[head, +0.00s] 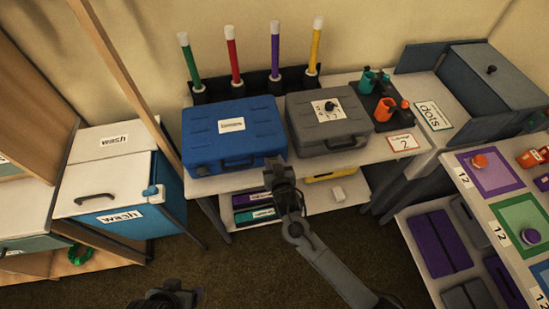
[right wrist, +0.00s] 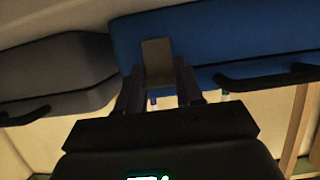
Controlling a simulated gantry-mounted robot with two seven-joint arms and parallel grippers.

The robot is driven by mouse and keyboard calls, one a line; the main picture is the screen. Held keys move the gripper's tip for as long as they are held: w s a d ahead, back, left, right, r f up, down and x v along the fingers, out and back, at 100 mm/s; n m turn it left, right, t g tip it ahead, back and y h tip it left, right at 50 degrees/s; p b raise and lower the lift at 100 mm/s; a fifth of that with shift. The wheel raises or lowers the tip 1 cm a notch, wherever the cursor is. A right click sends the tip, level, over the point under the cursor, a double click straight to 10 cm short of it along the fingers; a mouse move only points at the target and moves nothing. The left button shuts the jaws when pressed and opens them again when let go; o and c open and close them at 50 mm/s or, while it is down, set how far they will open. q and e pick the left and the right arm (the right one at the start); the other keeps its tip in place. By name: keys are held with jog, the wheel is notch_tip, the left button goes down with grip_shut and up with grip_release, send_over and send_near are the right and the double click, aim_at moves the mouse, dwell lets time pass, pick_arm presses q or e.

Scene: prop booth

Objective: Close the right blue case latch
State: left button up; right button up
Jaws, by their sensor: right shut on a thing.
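The blue case (head: 215,145) lies with its lid down on the table, its handle (head: 238,162) at the front; it also shows in the right wrist view (right wrist: 240,40). My right gripper (head: 277,170) is at the right end of the case's front. In the right wrist view its two fingers (right wrist: 158,80) are shut on the right latch (right wrist: 157,55), a small flat brown-grey plate against the blue front. In the head view the gripper hides this latch. A dark part of my left arm (head: 165,296) shows at the bottom edge; its jaws cannot be made out.
A grey case (head: 300,125) stands close to the right of the blue case, its handle (head: 345,143) facing front. Coloured tubes (head: 233,60) stand behind. A lower shelf (head: 318,198) with boxes lies below the table edge. The floor in front is clear.

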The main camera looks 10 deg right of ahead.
dwell(0.3)
jog(key=o, duration=1)
jog(key=shift+o, duration=0.2)
jog(key=shift+s+r, duration=0.2)
jog(key=shift+s, duration=0.15)
jog(key=p+v, duration=0.2)
jog(key=v, duration=0.8)
jog(key=shift+w+r, duration=0.1)
